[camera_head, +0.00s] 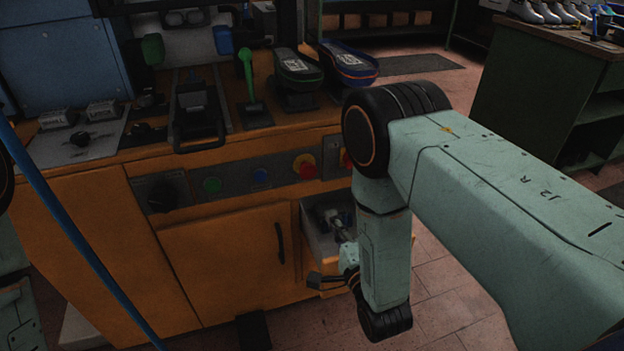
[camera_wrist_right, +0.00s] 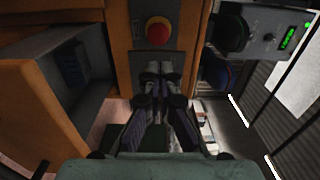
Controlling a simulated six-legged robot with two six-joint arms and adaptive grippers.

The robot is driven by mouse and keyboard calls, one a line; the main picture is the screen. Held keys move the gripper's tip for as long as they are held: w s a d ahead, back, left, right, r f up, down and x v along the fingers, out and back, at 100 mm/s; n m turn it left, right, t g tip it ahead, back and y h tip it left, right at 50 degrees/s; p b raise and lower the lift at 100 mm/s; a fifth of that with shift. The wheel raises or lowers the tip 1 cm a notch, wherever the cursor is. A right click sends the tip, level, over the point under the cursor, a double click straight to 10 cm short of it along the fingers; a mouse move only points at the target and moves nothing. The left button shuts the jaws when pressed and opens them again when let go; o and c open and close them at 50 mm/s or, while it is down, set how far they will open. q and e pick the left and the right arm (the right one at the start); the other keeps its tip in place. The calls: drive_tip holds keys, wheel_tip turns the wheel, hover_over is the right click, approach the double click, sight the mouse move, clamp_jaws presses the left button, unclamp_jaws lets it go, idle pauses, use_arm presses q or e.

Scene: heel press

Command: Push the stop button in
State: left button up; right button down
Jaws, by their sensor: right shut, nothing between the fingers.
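A red stop button (camera_head: 304,166) with a yellow collar sits on the grey control strip of the orange machine in the head view. My right gripper (camera_head: 336,222) is low in front of the machine, below the control strip. In the wrist view its fingers (camera_wrist_right: 160,68) are shut and empty, apart from the button. My left gripper is not in view.
A black knob (camera_head: 161,196), green button (camera_head: 212,185) and blue button (camera_head: 261,175) share the strip. An open grey compartment (camera_head: 318,240) is behind my right gripper. Shoe forms (camera_head: 298,68) stand on the machine top. A dark green bench (camera_head: 540,95) stands right.

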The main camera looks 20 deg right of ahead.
drive_tip(key=b, duration=0.4)
approach(309, 174)
drive_tip(key=w, duration=0.6)
drive_tip(key=shift+w+a, duration=0.1)
drive_tip(key=shift+w, duration=0.3)
drive_tip(key=shift+r, duration=0.1)
drive_tip(key=shift+w, duration=0.1)
